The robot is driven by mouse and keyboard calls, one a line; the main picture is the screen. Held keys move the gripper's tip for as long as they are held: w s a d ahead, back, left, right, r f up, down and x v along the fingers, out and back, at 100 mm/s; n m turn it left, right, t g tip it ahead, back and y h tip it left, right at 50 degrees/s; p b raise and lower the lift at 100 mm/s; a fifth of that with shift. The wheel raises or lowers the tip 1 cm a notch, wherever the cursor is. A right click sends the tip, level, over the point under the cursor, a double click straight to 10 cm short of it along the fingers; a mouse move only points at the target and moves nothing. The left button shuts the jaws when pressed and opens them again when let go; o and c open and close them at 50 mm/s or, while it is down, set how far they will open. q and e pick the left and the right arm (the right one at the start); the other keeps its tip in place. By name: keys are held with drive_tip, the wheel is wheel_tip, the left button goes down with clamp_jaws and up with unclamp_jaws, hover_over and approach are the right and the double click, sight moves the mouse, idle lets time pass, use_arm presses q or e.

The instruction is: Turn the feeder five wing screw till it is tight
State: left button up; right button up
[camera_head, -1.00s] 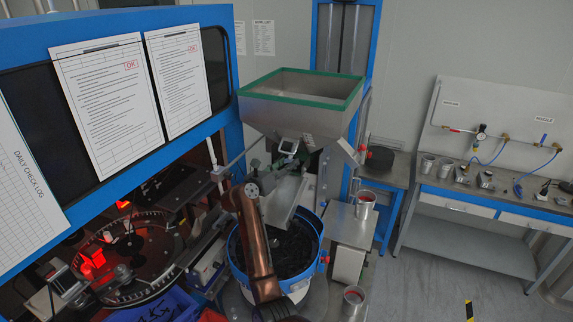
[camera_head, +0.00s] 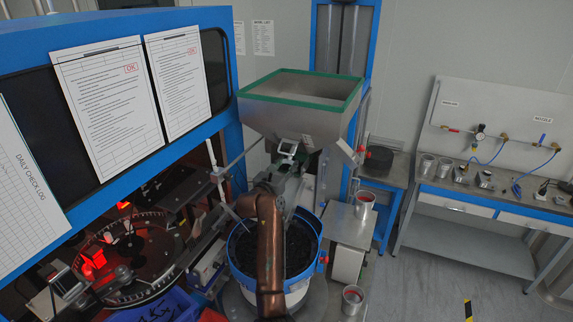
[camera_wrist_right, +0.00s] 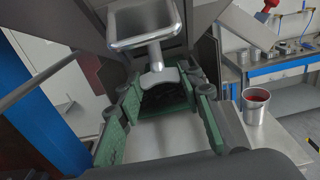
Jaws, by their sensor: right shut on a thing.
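My right gripper (camera_head: 290,168) is under the steel hopper, above the feeder bowl (camera_head: 318,232). In the right wrist view its green-padded fingers (camera_wrist_right: 160,92) stand on either side of a small grey metal piece (camera_wrist_right: 158,77), which looks like the wing screw. The gripper is shut on it, though the exact contact at the pads is hard to see. The piece sits below a silver-framed bracket (camera_wrist_right: 146,38). In the head view my copper-coloured arm and the gripper hide the screw. My left gripper is not in view.
The steel hopper (camera_head: 300,115) with a green rim overhangs the gripper. A round sorter disc (camera_head: 150,255) lies left, under the blue machine frame. Metal cups (camera_head: 364,203) stand right of the bowl. A blue workbench (camera_head: 470,205) stands far right, beyond open floor.

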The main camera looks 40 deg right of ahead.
idle(0.3)
drive_tip(key=o, duration=0.9)
drive_tip(key=v, duration=1.2)
drive_tip(key=shift+s+f, duration=0.1)
